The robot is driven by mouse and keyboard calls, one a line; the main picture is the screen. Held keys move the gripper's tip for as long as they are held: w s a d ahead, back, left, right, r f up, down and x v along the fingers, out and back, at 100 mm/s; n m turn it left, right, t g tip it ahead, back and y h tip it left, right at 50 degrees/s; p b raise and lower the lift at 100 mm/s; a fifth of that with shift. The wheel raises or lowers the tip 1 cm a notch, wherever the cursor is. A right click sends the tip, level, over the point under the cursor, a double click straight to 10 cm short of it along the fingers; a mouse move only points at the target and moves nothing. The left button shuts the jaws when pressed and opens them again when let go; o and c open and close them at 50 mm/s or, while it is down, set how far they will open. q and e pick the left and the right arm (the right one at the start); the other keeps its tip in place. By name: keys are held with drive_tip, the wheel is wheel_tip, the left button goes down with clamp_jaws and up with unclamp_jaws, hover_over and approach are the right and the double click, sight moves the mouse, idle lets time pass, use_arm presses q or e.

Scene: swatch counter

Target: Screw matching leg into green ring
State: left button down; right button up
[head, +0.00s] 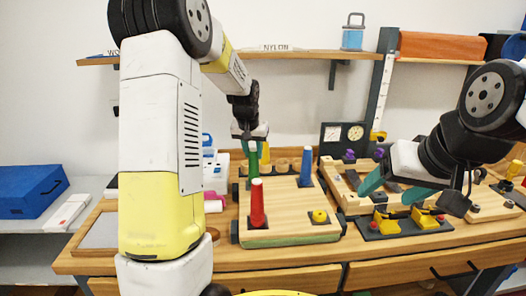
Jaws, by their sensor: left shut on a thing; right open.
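A wooden board (285,196) lies on the bench. A green leg (253,167) stands about upright over its back left part. My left gripper (251,142) comes down from above and is shut on the green leg near its top. The green ring cannot be made out; the leg's lower end and the red leg cover that spot. A red leg (257,206) stands upright at the front left of the board. A blue leg (306,168) stands at the back right. A yellow ring (319,217) at the front right is empty. My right gripper (392,190) is open and empty, right of the board.
A wooden fixture with purple knobs (349,156) and a dark plate with yellow clamps (386,222) lie right of the board, near my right gripper. Gauges (343,134) stand behind. A grey tray (103,231) lies at the left, beyond my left arm. A shelf (300,54) runs above.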

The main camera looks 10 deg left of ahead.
use_arm(q)
drive_tip(key=c, duration=1.3)
unclamp_jaws()
